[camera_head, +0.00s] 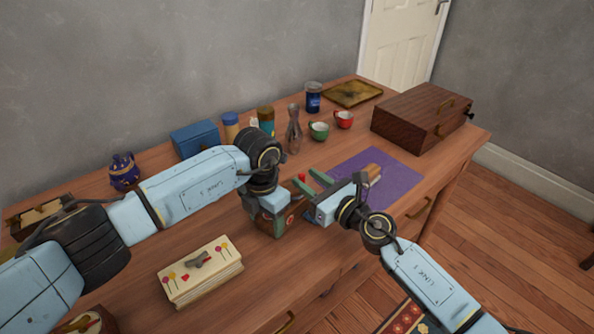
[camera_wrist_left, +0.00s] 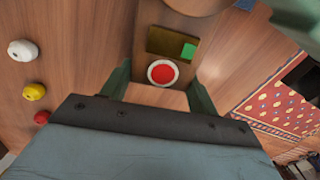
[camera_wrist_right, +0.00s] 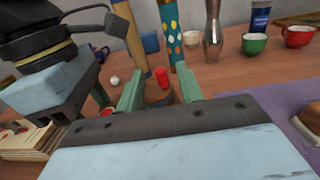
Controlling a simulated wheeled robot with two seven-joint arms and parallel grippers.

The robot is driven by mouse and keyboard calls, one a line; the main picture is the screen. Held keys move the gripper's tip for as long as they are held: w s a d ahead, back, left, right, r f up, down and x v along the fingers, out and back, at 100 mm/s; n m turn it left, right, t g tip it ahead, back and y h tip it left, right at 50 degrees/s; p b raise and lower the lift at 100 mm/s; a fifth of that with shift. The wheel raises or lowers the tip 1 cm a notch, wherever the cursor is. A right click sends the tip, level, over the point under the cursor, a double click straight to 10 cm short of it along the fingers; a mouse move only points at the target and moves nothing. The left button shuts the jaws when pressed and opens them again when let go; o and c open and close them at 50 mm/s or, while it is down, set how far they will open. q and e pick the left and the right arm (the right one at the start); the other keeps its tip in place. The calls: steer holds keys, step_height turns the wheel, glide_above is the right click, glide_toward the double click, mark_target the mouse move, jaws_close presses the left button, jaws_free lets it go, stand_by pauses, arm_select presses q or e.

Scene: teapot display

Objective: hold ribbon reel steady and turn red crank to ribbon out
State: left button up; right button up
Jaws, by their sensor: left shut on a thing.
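The ribbon reel (camera_head: 268,222) is a wooden block-like body on the table in front of me, partly hidden by my arms. In the left wrist view its wooden face (camera_wrist_left: 151,72) shows a red disc in a white ring and a green square. My left gripper (camera_wrist_left: 160,88) is shut on this body, one finger on each side. The red crank (camera_wrist_right: 162,77) stands upright above a round wooden part; its red tip also shows in the head view (camera_head: 302,177). My right gripper (camera_wrist_right: 158,86) is open, its green fingers on either side of the red crank with gaps visible.
A cream box with painted flowers (camera_head: 202,272) lies at the front left. A purple mat (camera_head: 400,182) and a brown wooden chest (camera_head: 415,120) lie to the right. Behind stand a metal bottle (camera_head: 294,135), a green cup (camera_head: 319,131), a red cup (camera_head: 344,119) and a blue box (camera_head: 193,139).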

mark_target(304, 177)
steer(key=shift+x, duration=2.35)
steer(key=shift+c, duration=0.4)
jaws_close()
